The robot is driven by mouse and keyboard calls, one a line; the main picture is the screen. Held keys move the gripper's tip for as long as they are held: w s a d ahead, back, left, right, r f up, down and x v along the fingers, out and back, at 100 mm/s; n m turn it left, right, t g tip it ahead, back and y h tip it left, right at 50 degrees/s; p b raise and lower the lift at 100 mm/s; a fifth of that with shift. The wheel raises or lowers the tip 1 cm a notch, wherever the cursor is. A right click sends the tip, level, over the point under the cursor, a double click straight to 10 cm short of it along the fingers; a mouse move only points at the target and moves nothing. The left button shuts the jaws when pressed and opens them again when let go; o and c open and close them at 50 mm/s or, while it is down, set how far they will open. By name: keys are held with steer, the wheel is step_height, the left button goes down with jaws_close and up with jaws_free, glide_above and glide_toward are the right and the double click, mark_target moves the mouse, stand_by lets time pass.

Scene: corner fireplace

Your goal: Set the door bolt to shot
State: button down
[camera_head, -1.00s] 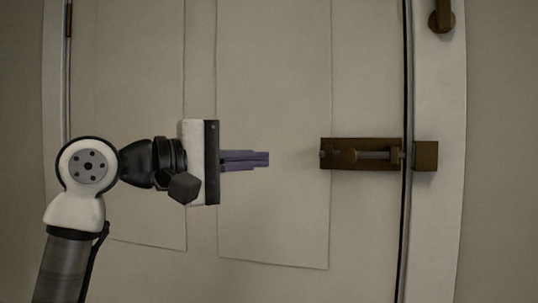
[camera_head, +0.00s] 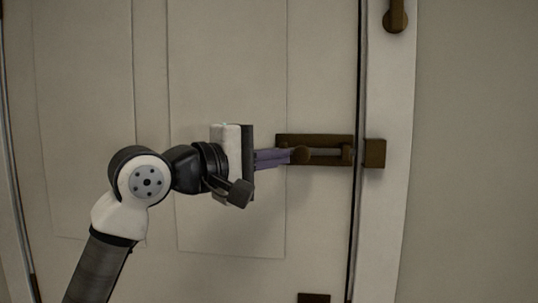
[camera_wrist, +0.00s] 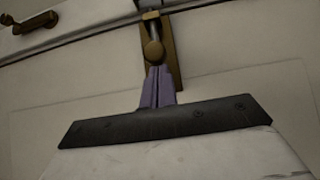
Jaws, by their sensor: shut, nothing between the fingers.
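The brown door bolt (camera_head: 320,161) is mounted level on the pale door, near its right edge. Its round knob (camera_head: 300,154) is toward the left part of the plate, and the rod runs right from it. The keeper (camera_head: 375,153) is on the frame, across the door gap. My gripper (camera_head: 287,156) is shut and empty, its purple fingers pointing right, with tips at the knob's left side. In the wrist view, the fingers (camera_wrist: 158,88) end just below the knob (camera_wrist: 153,52); whether they touch is unclear. I see no rod clearly crossing the gap.
A brown handle (camera_head: 397,15) is on the frame above the keeper and shows in the wrist view (camera_wrist: 35,22). A brown piece (camera_head: 313,298) shows low on the door. The door panel (camera_head: 230,225) is flat and clear around my arm.

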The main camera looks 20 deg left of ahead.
mark_target(306, 157)
steer(key=d+b, duration=0.1)
steer(key=d, duration=0.1)
steer(key=w+d+b, duration=0.1)
steer(key=d, duration=0.1)
steer(key=shift+w, duration=0.1)
stand_by(0.4)
